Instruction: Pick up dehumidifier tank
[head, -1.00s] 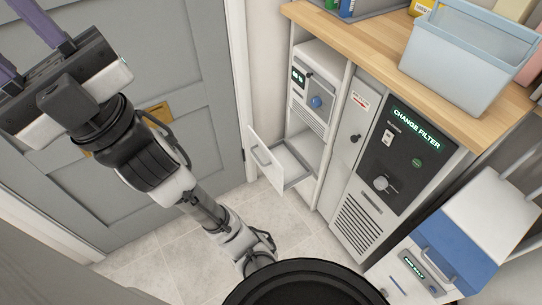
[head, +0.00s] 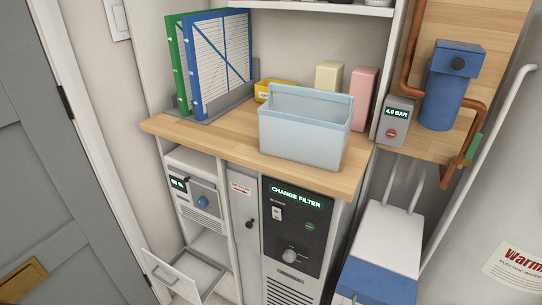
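A light-blue, open-topped rectangular tub (head: 303,136) stands upright on the wooden counter (head: 215,137), near its front edge. It looks like the dehumidifier tank, but no label on it shows this. Below the counter on the left is a white unit (head: 198,196) with a small lit display and a blue knob. Under that unit, a shallow white tray or drawer with a handle (head: 170,272) sticks out of the cabinet; I cannot tell whether it is the tank. My gripper is not in view.
Green- and blue-framed filters (head: 221,67) stand in a grey rack left of the tub. Yellow, cream and pink containers (head: 365,98) stand behind it. A dark "CHANGE FILTER" panel (head: 292,225) is below the counter. Pipes and a blue filter housing (head: 450,95) are at right.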

